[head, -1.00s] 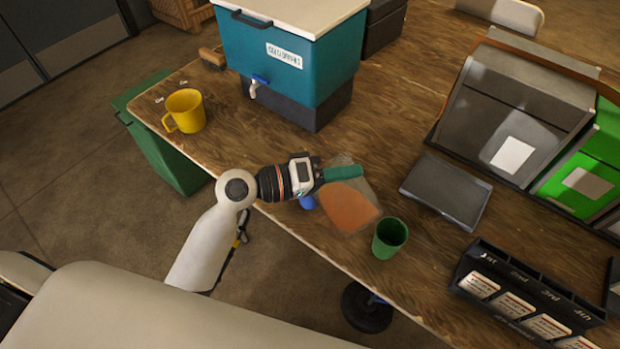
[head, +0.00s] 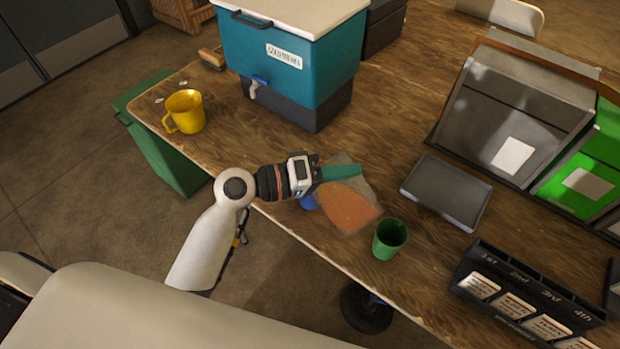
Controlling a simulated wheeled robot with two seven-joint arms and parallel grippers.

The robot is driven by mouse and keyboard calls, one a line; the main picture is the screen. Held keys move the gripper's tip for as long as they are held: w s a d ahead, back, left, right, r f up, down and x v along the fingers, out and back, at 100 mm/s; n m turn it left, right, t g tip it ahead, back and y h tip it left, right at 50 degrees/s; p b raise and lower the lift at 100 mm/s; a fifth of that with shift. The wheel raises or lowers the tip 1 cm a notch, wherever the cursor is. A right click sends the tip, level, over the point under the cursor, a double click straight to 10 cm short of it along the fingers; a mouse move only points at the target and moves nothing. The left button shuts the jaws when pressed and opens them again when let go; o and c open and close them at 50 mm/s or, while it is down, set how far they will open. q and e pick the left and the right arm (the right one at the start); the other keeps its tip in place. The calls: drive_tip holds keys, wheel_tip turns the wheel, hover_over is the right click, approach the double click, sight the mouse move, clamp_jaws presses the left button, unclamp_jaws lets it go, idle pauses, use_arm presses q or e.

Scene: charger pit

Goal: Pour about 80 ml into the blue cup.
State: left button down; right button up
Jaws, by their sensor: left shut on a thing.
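My left gripper (head: 318,175) is shut on the green handle of a clear jug (head: 365,183) that holds orange liquid. The jug is over the table near its front edge; whether it touches the table, and how far it tilts, I cannot tell. A small part of the blue cup (head: 307,202) shows just below the gripper, left of the orange liquid. The gripper and jug hide most of it, and its inside is not visible. I see no clear stream of liquid. My right gripper is not in view.
A green cup (head: 389,238) stands close to the jug's right, near the front edge. A yellow mug (head: 185,111) stands at the left corner. A teal cooler (head: 290,65) with a tap is behind. A dark tray (head: 446,190) and a black labelled rack (head: 530,295) are right.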

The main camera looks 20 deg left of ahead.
sight(355, 206)
use_arm(q)
drive_tip(key=shift+w+a+n, duration=0.3)
drive_tip(key=shift+w+a, duration=0.05)
drive_tip(key=shift+a, duration=0.05)
idle(1.4)
drive_tip(key=shift+s+d+r+m+y+p, duration=0.15)
drive_tip(key=shift+s+d+r+m+p, duration=0.25)
drive_tip(key=shift+d+m+p, duration=0.2)
drive_tip(key=shift+s+d+r+m+y+p, duration=0.15)
drive_tip(key=shift+s+d+r+m+p, duration=0.15)
drive_tip(key=shift+s+d+m+p, duration=0.3)
drive_tip(key=shift+d+f, duration=0.1)
drive_tip(key=shift+d, duration=0.15)
drive_tip(key=shift+s+d+r+m+y+p, duration=0.25)
drive_tip(key=shift+s+r+m+y+p, duration=0.1)
drive_tip(key=shift+p, duration=0.15)
drive_tip(key=shift+s+d+f+m, duration=0.1)
drive_tip(key=shift+d+f+m, duration=0.25)
